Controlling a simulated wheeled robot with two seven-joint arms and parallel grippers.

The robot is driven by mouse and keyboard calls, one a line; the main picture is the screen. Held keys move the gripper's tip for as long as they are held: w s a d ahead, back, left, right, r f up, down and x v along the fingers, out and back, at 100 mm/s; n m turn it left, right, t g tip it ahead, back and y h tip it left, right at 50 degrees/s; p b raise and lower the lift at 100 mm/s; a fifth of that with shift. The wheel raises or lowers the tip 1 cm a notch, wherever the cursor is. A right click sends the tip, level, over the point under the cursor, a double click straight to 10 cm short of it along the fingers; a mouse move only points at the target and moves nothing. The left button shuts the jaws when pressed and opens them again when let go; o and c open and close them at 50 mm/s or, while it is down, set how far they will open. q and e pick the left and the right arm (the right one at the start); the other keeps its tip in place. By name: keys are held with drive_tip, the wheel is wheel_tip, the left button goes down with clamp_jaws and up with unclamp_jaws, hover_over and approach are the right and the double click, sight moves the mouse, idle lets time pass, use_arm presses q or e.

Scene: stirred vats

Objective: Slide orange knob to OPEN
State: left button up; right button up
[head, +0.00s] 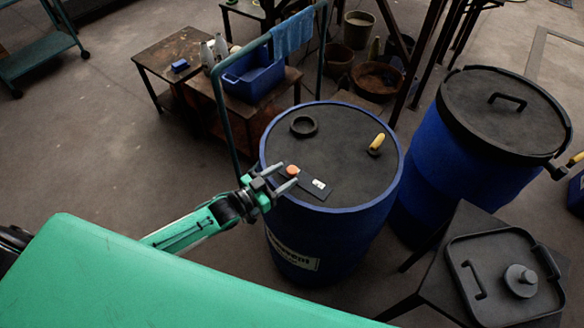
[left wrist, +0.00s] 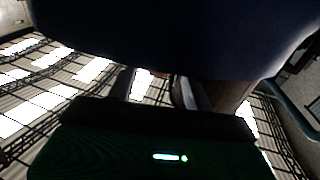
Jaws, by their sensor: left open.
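The orange knob (head: 292,170) sits on a dark plate (head: 314,192) on the grey lid of the open-area blue drum (head: 330,235). A small white marking shows on the plate to the right of the knob; its lettering is too small to read. My left gripper (head: 286,176) is open at the drum's near-left rim, its fingertips pointing at the knob and very close to it. I cannot tell whether they touch it. In the left wrist view the two fingers (left wrist: 160,88) are spread below the dark drum side (left wrist: 170,35); the knob is not clear there. My right gripper is not in view.
The lid also carries a black ring (head: 304,126) and a yellow handle (head: 377,143). A second blue drum (head: 440,165) with a black lid stands right. A dark stand with a black lid (head: 490,255) is front right. A green rail (head: 222,115) rises behind my gripper.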

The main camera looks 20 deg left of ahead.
sight(292, 170)
use_arm(q)
drive_tip(key=shift+x, duration=1.9)
drive_tip(key=shift+c, duration=0.4)
